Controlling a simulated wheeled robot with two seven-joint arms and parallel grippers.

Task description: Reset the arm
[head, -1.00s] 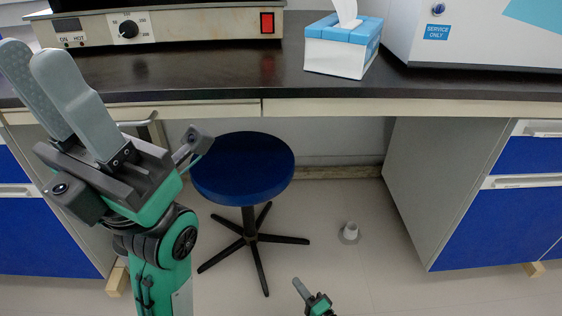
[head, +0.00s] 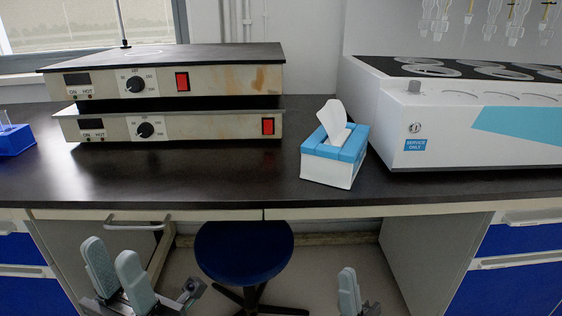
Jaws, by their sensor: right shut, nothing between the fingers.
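My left gripper (head: 111,252) is at the lower left of the head view, in front of the bench edge and below the worktop. Its two grey fingers point up with a gap between them, and nothing is held. My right gripper (head: 348,285) is at the bottom, right of the middle, in front of the opening under the bench. Its grey fingers point up, shut together and empty. Most of both arms is below the picture.
The dark worktop (head: 230,185) holds two stacked hot plates (head: 205,130), a tissue box (head: 328,170), a large white machine (head: 455,125) and a blue rack (head: 14,140). A blue stool (head: 245,252) stands under the bench between my grippers.

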